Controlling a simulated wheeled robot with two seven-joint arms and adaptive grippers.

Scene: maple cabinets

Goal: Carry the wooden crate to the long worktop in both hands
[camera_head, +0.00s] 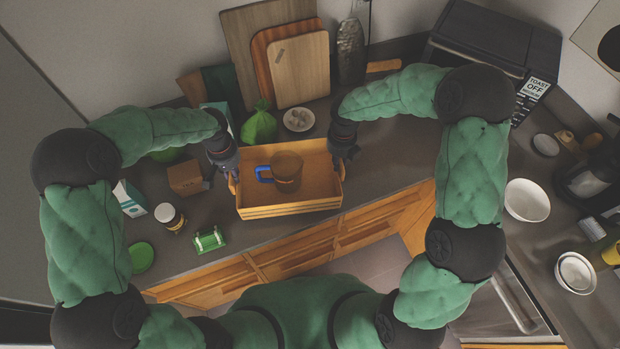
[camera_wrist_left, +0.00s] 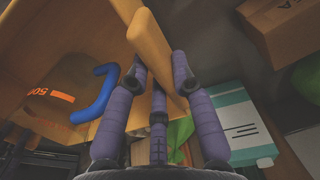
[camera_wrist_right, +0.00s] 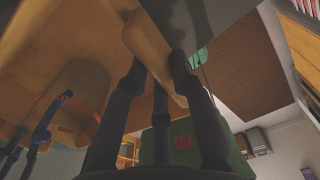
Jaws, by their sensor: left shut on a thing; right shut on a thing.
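The wooden crate (camera_head: 318,186) is at the worktop's front edge in the head view, with a brown mug (camera_head: 287,172) with a blue handle inside it. I cannot tell whether the crate rests on the long worktop (camera_head: 385,175) or hangs just above it. My left gripper (camera_head: 231,176) is shut on the crate's left end wall, and that wall shows between its fingers in the left wrist view (camera_wrist_left: 158,60). My right gripper (camera_head: 341,162) is shut on the crate's right end wall, also seen in the right wrist view (camera_wrist_right: 152,60).
A green bag (camera_head: 259,127) and a bowl (camera_head: 298,119) stand behind the crate. A cardboard box (camera_head: 185,177), a jar (camera_head: 168,215) and a green-framed item (camera_head: 209,240) stand to its left. Cutting boards (camera_head: 301,70) lean on the wall. Worktop right of the crate is clear.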

